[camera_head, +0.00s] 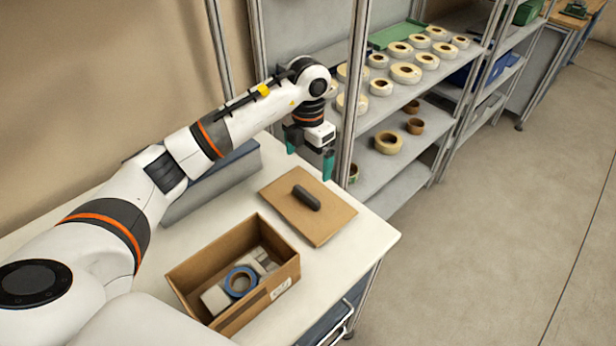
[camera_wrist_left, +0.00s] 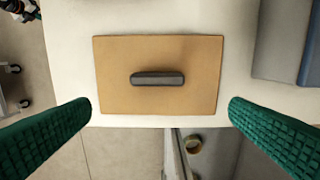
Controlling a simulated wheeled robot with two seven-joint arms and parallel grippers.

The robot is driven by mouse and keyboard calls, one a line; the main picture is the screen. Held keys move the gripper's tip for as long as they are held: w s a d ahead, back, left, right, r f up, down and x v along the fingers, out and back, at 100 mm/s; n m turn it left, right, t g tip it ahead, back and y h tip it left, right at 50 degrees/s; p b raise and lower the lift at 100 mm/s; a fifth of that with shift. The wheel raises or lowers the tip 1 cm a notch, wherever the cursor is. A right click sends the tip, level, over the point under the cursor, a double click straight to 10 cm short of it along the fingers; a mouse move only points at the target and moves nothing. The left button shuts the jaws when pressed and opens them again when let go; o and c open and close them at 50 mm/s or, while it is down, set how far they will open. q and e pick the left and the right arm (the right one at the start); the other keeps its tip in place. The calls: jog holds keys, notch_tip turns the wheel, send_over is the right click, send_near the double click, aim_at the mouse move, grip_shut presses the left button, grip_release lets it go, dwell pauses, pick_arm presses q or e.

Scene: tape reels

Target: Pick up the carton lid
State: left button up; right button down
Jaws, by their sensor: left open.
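The carton lid (camera_head: 309,207) is a flat brown cardboard panel with a dark grey bar handle (camera_head: 306,197) on top. It lies flat on the white table, beside the open carton (camera_head: 235,274). My left gripper (camera_head: 311,163) has green fingers and hangs above the table, past the lid's far side and apart from it. In the left wrist view the lid (camera_wrist_left: 120,60) and its handle (camera_wrist_left: 157,78) lie beyond the two spread fingers, with nothing between the fingertips (camera_wrist_left: 160,108). My right gripper is not in view.
The open carton holds a blue tape reel (camera_head: 241,281) and pale blocks. A grey-blue box (camera_head: 212,182) stands at the table's back. A metal rack (camera_head: 362,125) with several tape reels stands just beyond the table. Floor at right is clear.

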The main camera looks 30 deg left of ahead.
pick_arm(q)
jog(key=f, duration=0.2)
jog(key=p, duration=0.2)
send_over(307, 194)
notch_tip(307, 194, down, 4)
jog(key=shift+d+r, duration=0.1)
jog(key=shift+r, duration=0.05)
jog(key=shift+w+f, duration=0.15)
jog(key=shift+f, duration=0.2)
jog(key=f+p, duration=0.2)
jog(key=f, duration=0.1)
jog(key=shift+s+f, duration=0.2)
jog(key=shift+f, duration=0.65)
jog(key=shift+w+a+f, duration=0.1)
jog(key=shift+a, duration=0.1)
jog(key=c, duration=1)
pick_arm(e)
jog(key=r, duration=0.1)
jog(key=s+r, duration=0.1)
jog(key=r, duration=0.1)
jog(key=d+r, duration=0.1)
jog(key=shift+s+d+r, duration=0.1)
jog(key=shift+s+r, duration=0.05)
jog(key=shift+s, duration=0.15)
